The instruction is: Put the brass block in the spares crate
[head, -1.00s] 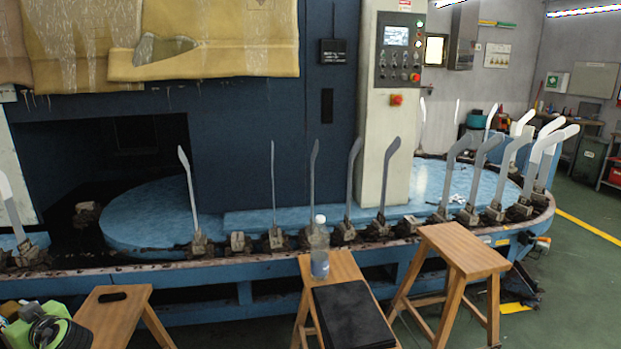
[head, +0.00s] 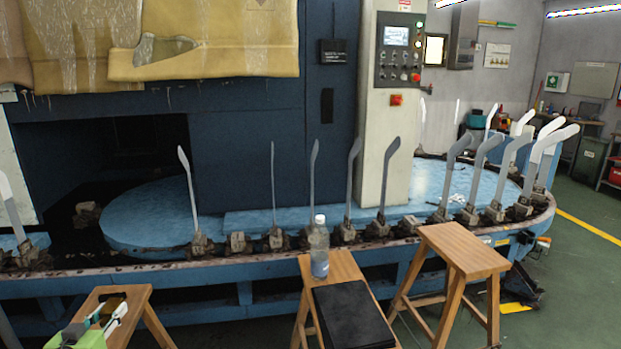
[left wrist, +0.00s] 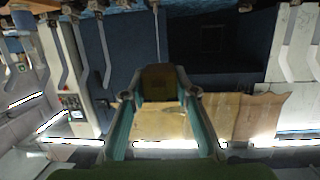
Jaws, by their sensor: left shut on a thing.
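The brass block (left wrist: 158,82) shows in the left wrist view as a dark brownish-gold piece between the two fingertips. My left gripper (left wrist: 158,92) is shut on it, one teal finger on each side. In the head view my left gripper (head: 106,312) is at the lower left, in front of the top of a wooden stool. I cannot tell there how high it is above the stool. My right gripper is not in view. I see no crate that I can make out as the spares crate.
The left stool (head: 137,305) stands by the blue machine rail (head: 190,278) with its upright sock boards. A middle stool (head: 345,268) carries a clear bottle (head: 319,247) and a black folder (head: 352,315). A bare stool (head: 465,250) stands to the right.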

